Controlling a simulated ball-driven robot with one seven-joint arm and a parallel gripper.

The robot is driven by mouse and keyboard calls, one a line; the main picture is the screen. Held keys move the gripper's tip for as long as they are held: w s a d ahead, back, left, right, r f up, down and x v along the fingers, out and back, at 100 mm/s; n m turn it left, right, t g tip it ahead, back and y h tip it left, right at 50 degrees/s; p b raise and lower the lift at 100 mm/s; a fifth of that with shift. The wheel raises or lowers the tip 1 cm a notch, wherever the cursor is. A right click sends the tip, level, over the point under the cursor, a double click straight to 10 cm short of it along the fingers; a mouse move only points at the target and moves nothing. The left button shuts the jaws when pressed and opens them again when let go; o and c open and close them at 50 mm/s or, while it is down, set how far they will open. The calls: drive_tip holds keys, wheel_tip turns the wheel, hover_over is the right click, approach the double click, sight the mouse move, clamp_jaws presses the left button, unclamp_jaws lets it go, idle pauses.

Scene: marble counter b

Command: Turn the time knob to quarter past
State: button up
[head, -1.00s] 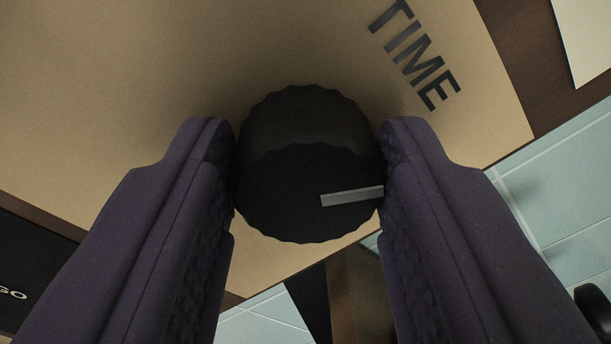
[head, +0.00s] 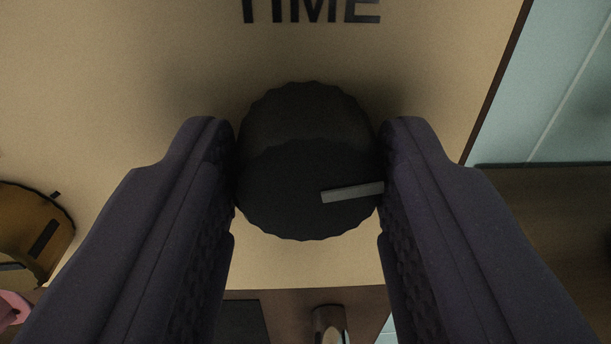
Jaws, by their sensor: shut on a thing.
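The time knob (head: 290,195) is a dark round dial with a scalloped rim, on a tan panel under the black word TIME (head: 312,10), which reads level and is cut off at the top. A pale grey pointer mark (head: 352,192) on its face points right, tipped very slightly up. My gripper (head: 310,165) is shut on the knob, one dark purple finger on each side of the rim. The right finger is at the pointer's outer end.
The tan panel (head: 130,60) ends at a dark edge on the right, with pale teal tiles (head: 560,90) beyond. A yellow-brown round part (head: 35,225) and a bit of pink (head: 12,308) show at left. A shiny metal cylinder (head: 330,325) shows at the bottom.

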drive_tip(key=shift+w+f+m+b, duration=0.1)
drive_tip(key=shift+f+m+b, duration=0.25)
drive_tip(key=shift+m, duration=0.65)
drive_tip(key=o, duration=1.1)
drive_tip(key=shift+r, duration=0.1)
drive_tip(key=shift+c, duration=0.2)
drive_tip(key=shift+r, duration=0.1)
drive_tip(key=s+b, duration=0.3)
drive_tip(key=s, duration=0.5)
drive_tip(key=shift+r, duration=0.2)
drive_tip(key=shift+a, duration=0.1)
